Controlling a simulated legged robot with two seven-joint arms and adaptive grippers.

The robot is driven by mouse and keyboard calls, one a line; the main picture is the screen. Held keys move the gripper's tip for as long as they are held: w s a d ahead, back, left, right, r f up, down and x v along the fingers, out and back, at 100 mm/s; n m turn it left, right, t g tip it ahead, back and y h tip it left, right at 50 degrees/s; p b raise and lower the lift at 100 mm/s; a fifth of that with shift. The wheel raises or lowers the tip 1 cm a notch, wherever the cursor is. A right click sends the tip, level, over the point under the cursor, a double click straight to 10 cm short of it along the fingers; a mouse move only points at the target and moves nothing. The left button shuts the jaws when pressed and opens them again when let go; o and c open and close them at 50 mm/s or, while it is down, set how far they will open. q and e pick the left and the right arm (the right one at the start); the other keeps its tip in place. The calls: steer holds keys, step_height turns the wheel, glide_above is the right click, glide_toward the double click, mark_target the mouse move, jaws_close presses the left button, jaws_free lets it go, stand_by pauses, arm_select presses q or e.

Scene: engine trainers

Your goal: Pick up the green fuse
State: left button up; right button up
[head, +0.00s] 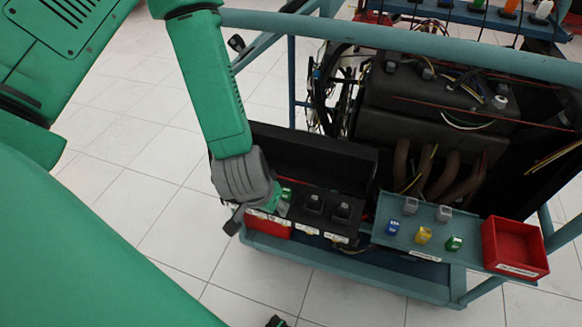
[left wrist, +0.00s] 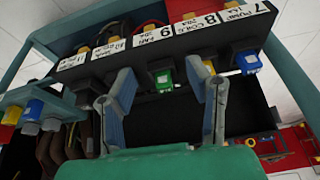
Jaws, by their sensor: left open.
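My left gripper (head: 256,208) reaches down to the left end of a black fuse panel (head: 328,202) at the front of the engine trainer. In the left wrist view, the gripper (left wrist: 170,80) is open, with one finger on each side of a green fuse (left wrist: 165,79). This fuse sits in the panel under a white label; the fingers do not visibly touch it. In the head view, a bit of green (head: 287,194) shows beside the gripper, partly hidden. Another green fuse (head: 454,243) stands on the teal tray (head: 385,238). My right gripper cannot be made out.
A yellow fuse (left wrist: 209,67) and a blue fuse (left wrist: 248,62) sit beside the green one in the panel. The tray also holds a blue fuse (head: 393,227) and a yellow fuse (head: 423,235). A red bin (head: 516,262) is at its right. A teal rail (head: 400,38) crosses above the engine.

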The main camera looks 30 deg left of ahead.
arm_select(q)
steer(key=w+r+p, duration=0.3)
steer(key=r, duration=0.6)
arm_select(e)
step_height(320, 180, up, 6)
arm_select(q)
steer(key=b, duration=0.2)
glide_above(287, 190)
steer(key=s+d, duration=0.1)
steer(key=s, duration=0.1)
steer(key=shift+n, duration=0.4)
steer(key=f, duration=0.7)
steer(key=shift+w+f, duration=0.15)
steer(key=shift+w, duration=0.05)
steer(key=shift+w+a+f, duration=0.15)
steer(key=shift+a+f, duration=0.1)
steer(key=shift+f, duration=0.2)
steer(key=x, duration=0.1)
steer(key=b+x, duration=0.1)
steer(key=x, duration=0.1)
steer(key=b+x, duration=0.1)
steer(key=shift+a+f, duration=0.25)
steer(key=shift+f, duration=0.15)
steer(key=shift+f+b, duration=0.2)
steer(key=shift+b, duration=0.1)
steer(key=shift+d, duration=0.1)
arm_select(e)
step_height(287, 190, down, 5)
steer(key=shift+f, duration=0.2)
